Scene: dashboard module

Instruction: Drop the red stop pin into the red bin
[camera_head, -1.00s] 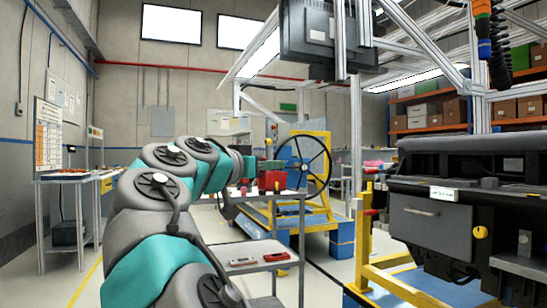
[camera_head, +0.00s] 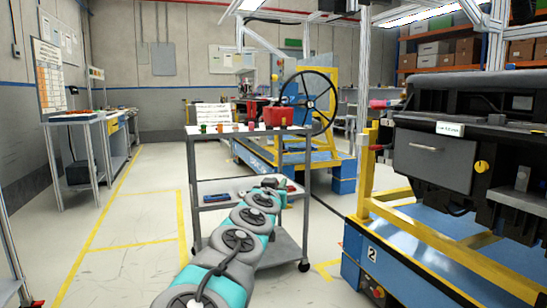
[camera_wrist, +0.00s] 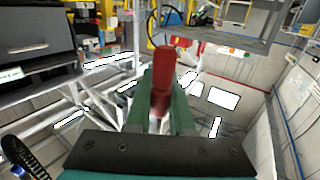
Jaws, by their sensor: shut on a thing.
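My gripper (camera_wrist: 161,104) is shut on the red stop pin (camera_wrist: 164,68), which sticks out beyond the green fingers in the wrist view. In the head view my arm reaches forward low in front of the grey cart, and the fingers and pin cannot be made out there. The red bin (camera_head: 278,116) stands on the right part of the cart's top shelf (camera_head: 232,132), above and beyond the end of my arm. The pin is apart from the bin.
Several small coloured pieces, including a green one (camera_head: 203,128), line the cart's front top edge. A blue item (camera_head: 215,198) lies on its lower shelf. The dashboard module (camera_head: 440,155) and its yellow frame (camera_head: 410,218) stand at right. Floor (camera_head: 135,215) left of the cart is clear.

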